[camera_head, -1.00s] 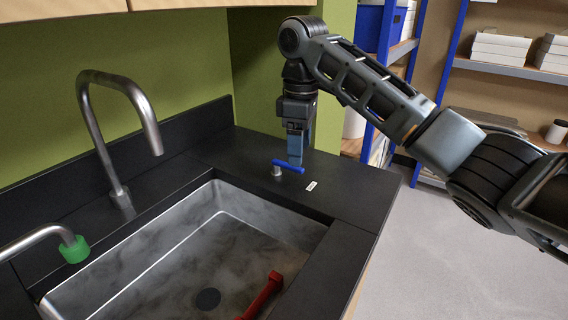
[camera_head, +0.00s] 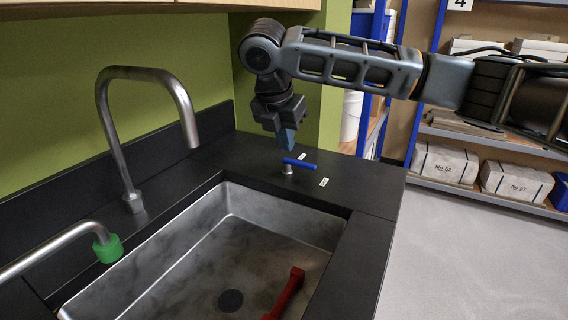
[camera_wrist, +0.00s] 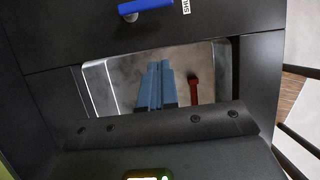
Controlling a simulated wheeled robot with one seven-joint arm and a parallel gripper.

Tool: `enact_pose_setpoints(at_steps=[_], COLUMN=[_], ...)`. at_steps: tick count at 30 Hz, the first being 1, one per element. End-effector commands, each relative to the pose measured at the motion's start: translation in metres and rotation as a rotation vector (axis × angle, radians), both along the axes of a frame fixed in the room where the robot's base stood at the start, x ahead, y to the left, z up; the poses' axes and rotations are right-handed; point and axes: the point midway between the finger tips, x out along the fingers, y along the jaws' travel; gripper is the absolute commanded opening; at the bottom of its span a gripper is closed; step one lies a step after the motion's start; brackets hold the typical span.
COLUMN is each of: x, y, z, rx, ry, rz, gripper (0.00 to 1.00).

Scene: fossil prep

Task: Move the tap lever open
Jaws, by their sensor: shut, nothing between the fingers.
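The tap lever (camera_head: 300,163) is a blue bar on a short metal stem (camera_head: 287,170), on the black counter behind the sink's far right corner. It points to the right in the head view. In the wrist view, part of the blue lever (camera_wrist: 146,6) shows at the top edge. My gripper (camera_head: 289,147) is shut and empty, tilted, just above and behind the lever in the head view. A gap shows between the blue fingers and the lever. In the wrist view, the closed fingers (camera_wrist: 158,68) show against the sink, apart from the lever.
Two small white labels (camera_head: 303,155) (camera_head: 323,182) lie beside the lever. A metal sink (camera_head: 190,270) holds a red bar-like object (camera_head: 286,294). A tall curved faucet (camera_head: 125,150) and a green-tipped spout (camera_head: 108,248) stand left. Shelves with boxes (camera_head: 445,163) are at right.

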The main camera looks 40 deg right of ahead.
Motion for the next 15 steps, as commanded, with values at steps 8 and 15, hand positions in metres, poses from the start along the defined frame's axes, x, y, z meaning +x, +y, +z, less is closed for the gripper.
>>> enact_pose_setpoints(at_steps=[8,15], x=[0.000,0.003], y=[0.000,-0.010], z=[-0.001,-0.025], rx=[0.001,0.000], ry=[0.000,0.002], rz=[-0.002,-0.004], gripper=[0.00,0.00])
